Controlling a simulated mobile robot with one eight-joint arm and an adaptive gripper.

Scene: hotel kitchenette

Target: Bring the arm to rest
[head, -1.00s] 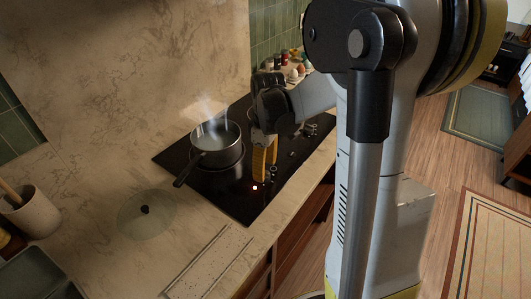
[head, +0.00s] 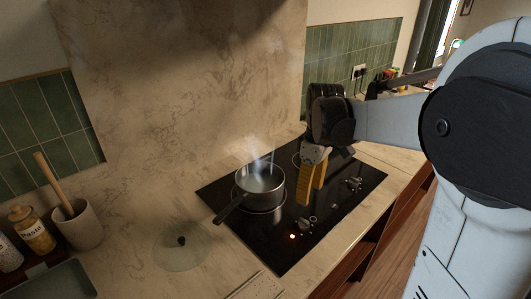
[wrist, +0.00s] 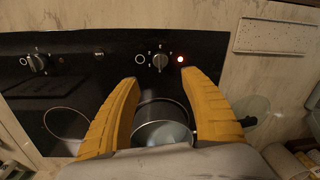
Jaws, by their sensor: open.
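My gripper (head: 312,178) hangs over the black cooktop (head: 345,205), fingers pointing down, to the right of the pot in the head view. In the wrist view its two yellow fingers (wrist: 161,85) are spread apart with nothing between the tips. My arm reaches in from the right. The steaming metal pot (head: 258,200) stands on a left burner, its dark handle pointing to the front left. In the wrist view the pot (wrist: 160,122) shows beyond the fingers, partly hidden by them.
Control knobs (head: 354,184) line the cooktop's front edge, with a red light (head: 292,236) lit. A glass lid (head: 180,251) lies on the counter at left. A utensil crock (head: 78,226) and a pasta jar (head: 33,230) stand farther left. A wall rises behind.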

